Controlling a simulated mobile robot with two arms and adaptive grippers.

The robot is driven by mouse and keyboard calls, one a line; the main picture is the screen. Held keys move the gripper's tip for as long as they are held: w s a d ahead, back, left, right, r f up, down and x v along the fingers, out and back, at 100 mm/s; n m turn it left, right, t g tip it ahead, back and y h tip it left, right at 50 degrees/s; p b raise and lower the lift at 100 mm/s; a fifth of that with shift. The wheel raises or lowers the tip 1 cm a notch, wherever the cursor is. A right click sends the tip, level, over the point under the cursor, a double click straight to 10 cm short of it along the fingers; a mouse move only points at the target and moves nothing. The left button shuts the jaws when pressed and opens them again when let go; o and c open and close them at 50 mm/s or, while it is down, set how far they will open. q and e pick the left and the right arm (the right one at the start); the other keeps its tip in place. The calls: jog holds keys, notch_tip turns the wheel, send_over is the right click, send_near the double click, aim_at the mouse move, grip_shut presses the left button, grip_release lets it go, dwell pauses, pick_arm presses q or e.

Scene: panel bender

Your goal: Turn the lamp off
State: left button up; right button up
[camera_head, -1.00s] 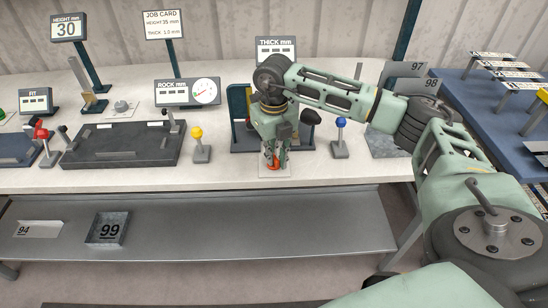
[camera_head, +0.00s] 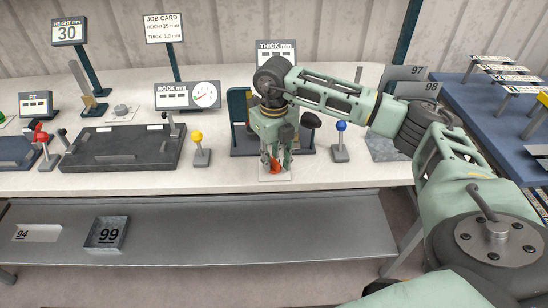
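My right gripper (camera_head: 276,163) points down at the front middle of the white bench. An orange-red part (camera_head: 276,168) shows at its fingertips, low over a small pale plate (camera_head: 264,178) on the bench top. The fingers partly hide this part, and I cannot tell whether they grip it or only touch it. No thing in view is clearly a lamp, and I cannot tell whether one is lit. My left gripper is not in view.
A yellow-knobbed lever (camera_head: 196,135) stands left of the gripper and a blue-knobbed lever (camera_head: 341,127) right of it. The THICK mm display (camera_head: 276,47) stands behind. A dark fixture (camera_head: 122,147) lies left. The lower shelf (camera_head: 250,230) holds a bin marked 99 (camera_head: 104,234).

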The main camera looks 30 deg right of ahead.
aim_at(274, 160)
notch_tip(274, 160, up, 12)
dwell(0.7)
dwell(0.4)
